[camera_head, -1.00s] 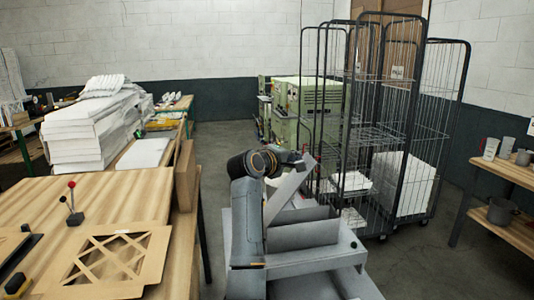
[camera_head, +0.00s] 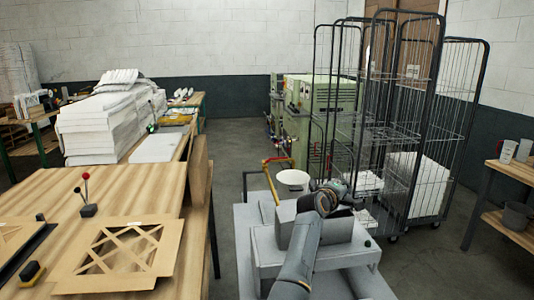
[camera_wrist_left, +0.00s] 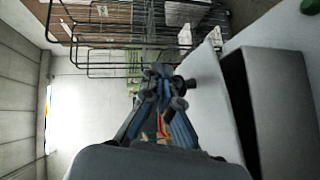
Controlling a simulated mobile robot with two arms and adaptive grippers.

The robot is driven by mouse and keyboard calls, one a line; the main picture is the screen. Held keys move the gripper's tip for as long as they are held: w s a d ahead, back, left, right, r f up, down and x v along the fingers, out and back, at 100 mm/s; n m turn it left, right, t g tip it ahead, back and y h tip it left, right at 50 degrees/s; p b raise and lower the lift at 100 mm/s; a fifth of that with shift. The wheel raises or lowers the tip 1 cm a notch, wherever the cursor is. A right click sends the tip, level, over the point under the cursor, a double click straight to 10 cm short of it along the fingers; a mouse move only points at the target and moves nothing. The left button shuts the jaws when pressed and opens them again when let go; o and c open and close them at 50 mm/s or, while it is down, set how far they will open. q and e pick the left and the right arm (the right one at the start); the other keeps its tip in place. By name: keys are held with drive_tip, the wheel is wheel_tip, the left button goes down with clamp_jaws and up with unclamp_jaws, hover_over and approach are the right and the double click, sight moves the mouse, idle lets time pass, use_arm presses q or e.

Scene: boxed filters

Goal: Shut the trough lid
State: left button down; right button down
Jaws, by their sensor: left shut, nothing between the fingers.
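The grey trough (camera_head: 345,230) stands in the middle foreground in the head view, partly hidden by my left arm. In the left wrist view a grey wall (camera_wrist_left: 283,100) shows with a dark gap along it and a pale panel on the gap's other side. I cannot tell which part is the lid or how far it is tilted. My left gripper (camera_head: 338,192) is over the trough's far side and its fingers are hard to make out there. In the left wrist view the left gripper (camera_wrist_left: 163,85) is shut and empty, close beside the pale panel. My right gripper is not in view.
A wooden table (camera_head: 130,190) at left holds a cardboard frame (camera_head: 122,255) and a small lever stand (camera_head: 87,205). A white bowl (camera_head: 293,178) and a red-yellow pipe are behind the trough. A wire cage trolley (camera_head: 400,130) stands at right. Floor is clear between table and trough.

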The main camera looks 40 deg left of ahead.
use_arm(q)
drive_tip(key=shift+w+d+f+m+g, duration=0.2)
drive_tip(key=shift+f+g, duration=0.05)
drive_tip(key=shift+f, duration=0.35)
drive_tip(key=shift+w+d+f+m+g, duration=0.15)
drive_tip(key=shift+f+m+g, duration=0.1)
drive_tip(key=shift+f, duration=0.5)
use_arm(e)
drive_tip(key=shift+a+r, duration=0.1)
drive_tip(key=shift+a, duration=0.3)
